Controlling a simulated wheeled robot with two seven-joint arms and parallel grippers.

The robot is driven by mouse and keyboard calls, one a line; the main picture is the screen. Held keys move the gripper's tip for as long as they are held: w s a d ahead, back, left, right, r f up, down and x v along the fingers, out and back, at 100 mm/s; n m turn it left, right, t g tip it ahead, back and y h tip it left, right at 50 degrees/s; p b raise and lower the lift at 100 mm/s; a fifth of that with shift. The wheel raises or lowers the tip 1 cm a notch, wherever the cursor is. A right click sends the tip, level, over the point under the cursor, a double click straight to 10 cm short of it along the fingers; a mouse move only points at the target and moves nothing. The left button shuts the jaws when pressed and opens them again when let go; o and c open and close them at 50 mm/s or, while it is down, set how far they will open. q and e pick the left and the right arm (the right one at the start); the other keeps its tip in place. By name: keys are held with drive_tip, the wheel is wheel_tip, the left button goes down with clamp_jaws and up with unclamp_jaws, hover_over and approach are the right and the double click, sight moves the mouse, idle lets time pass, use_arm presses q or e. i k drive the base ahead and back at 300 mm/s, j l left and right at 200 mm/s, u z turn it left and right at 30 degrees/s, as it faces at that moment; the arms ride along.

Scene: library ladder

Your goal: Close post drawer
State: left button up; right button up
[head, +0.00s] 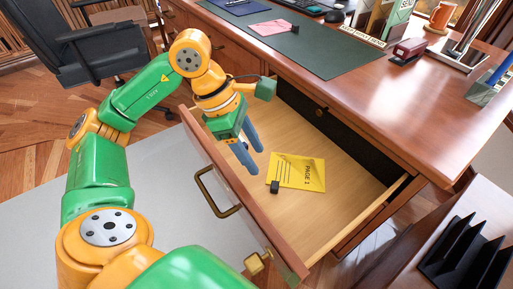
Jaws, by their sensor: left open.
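The post drawer (345,205) is pulled out from the wooden desk, its pale inside facing up. Its front panel (225,175) has a dark metal handle (219,196). I cannot tell whether the fingers touch anything. My right gripper is not in view.
A black office chair (85,50) stands at the upper left. A black rack (465,250) is at the lower right.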

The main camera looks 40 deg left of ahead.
sight(296, 228)
drive_tip(key=k+j, duration=0.35)
drive_tip(key=j, duration=0.15)
drive_tip(key=k+j, duration=0.4)
drive_tip(key=j, duration=0.1)
